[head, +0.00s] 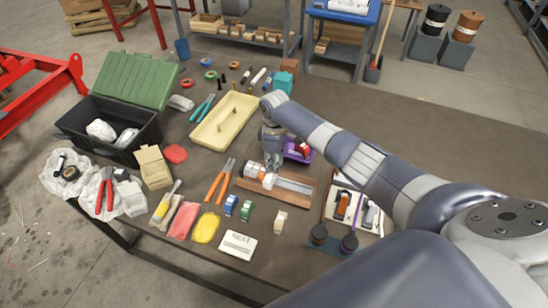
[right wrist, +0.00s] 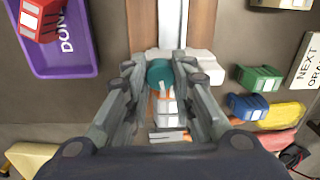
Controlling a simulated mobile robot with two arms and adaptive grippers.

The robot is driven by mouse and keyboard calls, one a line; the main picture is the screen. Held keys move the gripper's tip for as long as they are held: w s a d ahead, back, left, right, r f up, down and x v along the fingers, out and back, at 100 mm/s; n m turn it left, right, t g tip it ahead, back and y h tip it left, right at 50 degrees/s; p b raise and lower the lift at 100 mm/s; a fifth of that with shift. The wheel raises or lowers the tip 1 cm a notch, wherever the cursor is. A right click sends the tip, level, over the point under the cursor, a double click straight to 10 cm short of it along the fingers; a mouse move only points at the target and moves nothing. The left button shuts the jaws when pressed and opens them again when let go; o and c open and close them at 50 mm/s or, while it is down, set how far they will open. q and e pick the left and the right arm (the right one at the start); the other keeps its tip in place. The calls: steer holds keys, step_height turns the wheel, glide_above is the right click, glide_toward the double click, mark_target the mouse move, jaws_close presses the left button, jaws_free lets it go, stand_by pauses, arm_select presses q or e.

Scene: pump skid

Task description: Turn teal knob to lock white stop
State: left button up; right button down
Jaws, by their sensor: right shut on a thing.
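The teal knob (right wrist: 160,73) shows in the right wrist view, between the two fingers of my right gripper (right wrist: 162,80), which is shut on it. The white stop (right wrist: 205,66) is just beyond and beside the knob, partly covered by the fingers. In the head view my right gripper (head: 271,160) points down over the left part of a metal rail (head: 293,186) on a wooden base (head: 300,203). The white stop (head: 268,180) shows there below the gripper; the knob is hidden. My left gripper is not in view.
A purple tray (right wrist: 77,62) with a red block (right wrist: 40,20) stands close beside the rail. Green (right wrist: 259,78) and blue (right wrist: 247,106) blocks lie on the other side. A yellow tray (head: 246,109), pliers (head: 218,181) and a black crate (head: 82,119) crowd the left of the bench.

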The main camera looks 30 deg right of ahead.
steer(key=shift+r+m+p, duration=0.1)
steer(key=shift+m+p, duration=0.5)
steer(key=shift+m, duration=0.6)
steer(key=c, duration=1.3)
jaws_free()
steer(key=shift+w+d+r, duration=0.1)
steer(key=shift+w+r, duration=0.05)
steer(key=shift+r, duration=3.8)
